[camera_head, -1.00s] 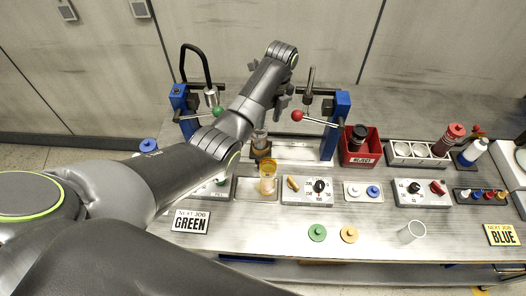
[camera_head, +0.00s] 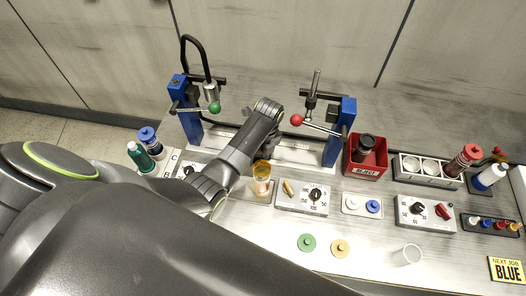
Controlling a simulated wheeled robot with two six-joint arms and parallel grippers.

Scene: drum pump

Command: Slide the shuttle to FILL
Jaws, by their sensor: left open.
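The pale shuttle track (camera_head: 300,155) runs between two blue posts, the left post (camera_head: 190,122) with a green-knobbed lever and the right post (camera_head: 338,130) with a red-knobbed lever. The shuttle itself is hidden behind my left arm, and its position on the track cannot be told. Small lettering on the track is too small to read. My right gripper is not in view.
An amber jar (camera_head: 262,178) stands just in front of the track, close to my forearm. A dial box (camera_head: 302,198), a red reject bin (camera_head: 364,160) and a white holder rack (camera_head: 420,170) stand to the right.

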